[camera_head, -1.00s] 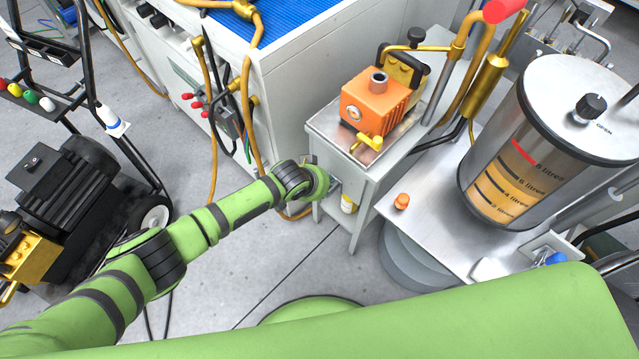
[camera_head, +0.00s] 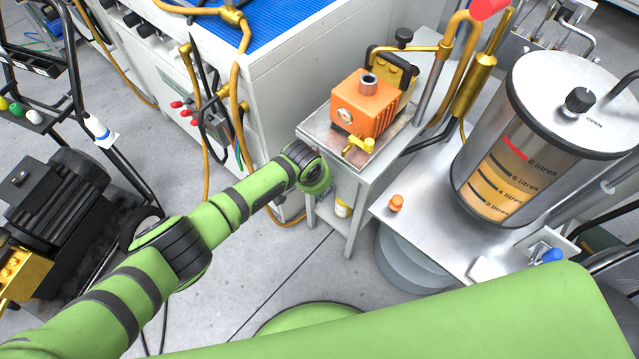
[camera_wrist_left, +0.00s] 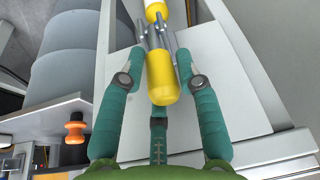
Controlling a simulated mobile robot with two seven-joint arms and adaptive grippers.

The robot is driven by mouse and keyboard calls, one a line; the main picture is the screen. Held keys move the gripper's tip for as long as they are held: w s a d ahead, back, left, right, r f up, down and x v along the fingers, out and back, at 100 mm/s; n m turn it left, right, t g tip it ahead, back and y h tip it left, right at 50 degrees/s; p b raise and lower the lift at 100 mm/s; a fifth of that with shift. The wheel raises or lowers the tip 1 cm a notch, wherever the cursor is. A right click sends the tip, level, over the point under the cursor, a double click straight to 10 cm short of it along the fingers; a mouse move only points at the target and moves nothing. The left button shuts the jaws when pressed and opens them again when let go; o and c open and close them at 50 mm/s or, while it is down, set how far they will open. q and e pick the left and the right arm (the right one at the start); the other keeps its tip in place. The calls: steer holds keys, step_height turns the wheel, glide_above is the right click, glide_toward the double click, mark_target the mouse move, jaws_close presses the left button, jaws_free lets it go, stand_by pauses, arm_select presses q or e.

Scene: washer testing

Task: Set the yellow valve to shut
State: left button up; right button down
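The yellow valve handle (camera_wrist_left: 163,80) shows in the left wrist view as a rounded yellow grip beside metal rods, in front of a pale grey cabinet surface. Its long axis runs nearly up and down in that picture. My left gripper (camera_wrist_left: 160,66) has its teal fingers spread, one on each side of the handle, with a third finger below. I see gaps between the side fingers and the handle; contact is unclear. In the head view my green left wrist (camera_head: 313,176) is at the cabinet's side and hides the gripper and this handle. My right gripper is not in view.
An orange pump (camera_head: 366,103) with a small yellow lever (camera_head: 358,146) stands on the cabinet. Right of it are an orange knob (camera_head: 396,203), a measuring tank (camera_head: 540,140) and a blue-handled valve (camera_head: 552,255). A yellow-banded bottle (camera_head: 342,209) stands below.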

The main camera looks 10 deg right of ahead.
arm_select(q)
steer(key=shift+o, duration=0.3)
steer(key=shift+w+r, duration=0.15)
steer(key=shift+w, duration=0.2)
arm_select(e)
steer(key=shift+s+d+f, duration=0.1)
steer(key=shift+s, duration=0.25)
arm_select(q)
steer(key=shift+s, duration=0.1)
steer(key=shift+s+a+r, duration=0.15)
steer(key=shift+s+r, duration=0.1)
steer(key=shift+r, duration=0.25)
steer(key=v, duration=0.6)
steer(key=shift+a+r, duration=0.2)
steer(key=shift+r, duration=0.2)
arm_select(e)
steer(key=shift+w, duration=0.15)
